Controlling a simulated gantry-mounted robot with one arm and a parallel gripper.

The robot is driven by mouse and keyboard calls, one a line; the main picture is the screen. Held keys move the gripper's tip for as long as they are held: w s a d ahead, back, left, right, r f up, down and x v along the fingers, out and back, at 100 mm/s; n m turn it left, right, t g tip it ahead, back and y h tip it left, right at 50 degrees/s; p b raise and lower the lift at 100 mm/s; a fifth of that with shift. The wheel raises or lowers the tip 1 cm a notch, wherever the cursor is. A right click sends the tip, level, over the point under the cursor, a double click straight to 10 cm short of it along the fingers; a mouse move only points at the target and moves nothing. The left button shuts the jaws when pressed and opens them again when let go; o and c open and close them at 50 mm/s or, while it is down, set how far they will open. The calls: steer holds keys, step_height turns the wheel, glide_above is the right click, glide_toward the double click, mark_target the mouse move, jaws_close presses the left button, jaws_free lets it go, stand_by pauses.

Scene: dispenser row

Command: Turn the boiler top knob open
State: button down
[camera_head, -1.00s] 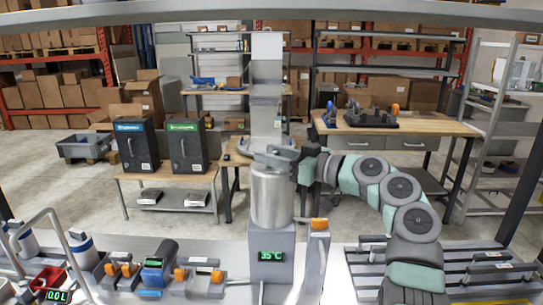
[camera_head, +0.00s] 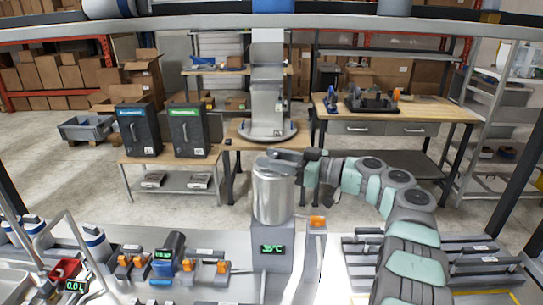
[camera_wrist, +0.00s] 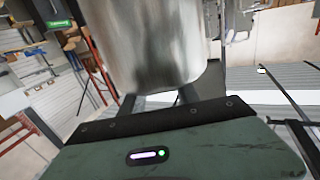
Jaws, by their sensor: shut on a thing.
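The boiler (camera_head: 273,193) is a shiny metal cylinder on a grey base with a green display (camera_head: 273,249) reading about 35 °C. My gripper (camera_head: 286,157) reaches in from the right at the boiler's top rim and is shut there. The top knob is mostly hidden by the jaws, so its angle cannot be told; the gripper appears shut on it. In the wrist view the boiler's metal wall (camera_wrist: 145,42) fills the upper middle, just beyond my gripper's dark front edge; the fingertips and knob are not clear there.
An orange-topped post (camera_head: 317,224) stands close right of the boiler. Left are a row of orange-switched units (camera_head: 175,265), a red cup (camera_head: 65,270) and a 0.0 L display (camera_head: 75,286). Slatted grey trays (camera_head: 465,262) lie right. Open floor separates this bench from the tables behind.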

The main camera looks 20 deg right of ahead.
steer(key=shift+s+d+r, duration=0.15)
steer(key=shift+d+r, duration=0.1)
steer(key=shift+r, duration=0.2)
steer(key=c, duration=1.1)
jaws_free()
steer(key=shift+d, duration=0.1)
steer(key=shift+o, duration=1.1)
steer(key=shift+a+f, duration=0.1)
steer(key=shift+a, duration=0.1)
steer(key=v, duration=1)
steer(key=shift+s+d, duration=0.25)
